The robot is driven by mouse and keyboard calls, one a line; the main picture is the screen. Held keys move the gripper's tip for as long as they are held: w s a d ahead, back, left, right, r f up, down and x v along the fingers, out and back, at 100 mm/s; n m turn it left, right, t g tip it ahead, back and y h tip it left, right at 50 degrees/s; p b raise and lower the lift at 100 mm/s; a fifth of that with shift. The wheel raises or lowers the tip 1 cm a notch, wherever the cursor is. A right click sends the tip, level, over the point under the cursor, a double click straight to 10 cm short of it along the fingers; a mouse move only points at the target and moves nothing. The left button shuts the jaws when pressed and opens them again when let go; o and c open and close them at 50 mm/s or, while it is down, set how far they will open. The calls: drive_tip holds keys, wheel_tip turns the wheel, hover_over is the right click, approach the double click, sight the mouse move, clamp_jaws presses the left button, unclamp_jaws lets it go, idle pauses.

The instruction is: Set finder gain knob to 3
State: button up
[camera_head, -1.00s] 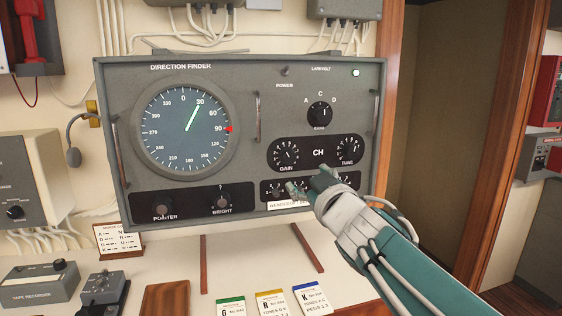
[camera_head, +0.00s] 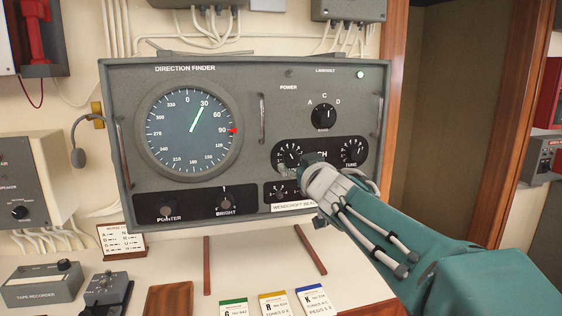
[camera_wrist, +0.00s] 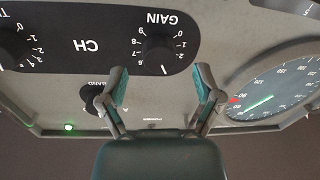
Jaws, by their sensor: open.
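The direction finder (camera_head: 255,75) is a grey panel box with a round dial at left. Its black GAIN knob (camera_head: 290,154) sits on a dark plate at right, partly hidden by my gripper in the head view. In the wrist view, upside down, the GAIN knob (camera_wrist: 158,55) shows with its numbered scale, just beyond the fingertips and slightly left of their middle. My gripper (camera_wrist: 163,82) is open with teal pads, nothing between its fingers. It also shows in the head view (camera_head: 295,168), close in front of the panel by the knob's lower right. No contact is visible.
The TUNE knob (camera_head: 352,152) is to the right on the same plate, and the BAND knob (camera_head: 323,116) is above. A metal handle (camera_head: 262,118) stands out between dial and knobs. Cards (camera_head: 273,304) and a tape recorder (camera_head: 42,284) lie on the desk below.

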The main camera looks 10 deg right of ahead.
sight(292, 158)
drive_tip(key=shift+w+a, duration=0.15)
drive_tip(key=shift+w, duration=1.05)
clamp_jaws()
drive_tip(key=c, duration=1.1)
unclamp_jaws()
drive_tip(key=shift+n, duration=1.7)
drive_tip(key=shift+c, duration=0.2)
drive_tip(key=o, duration=1.1)
drive_tip(key=shift+o, duration=0.2)
drive_tip(key=shift+s, duration=0.1)
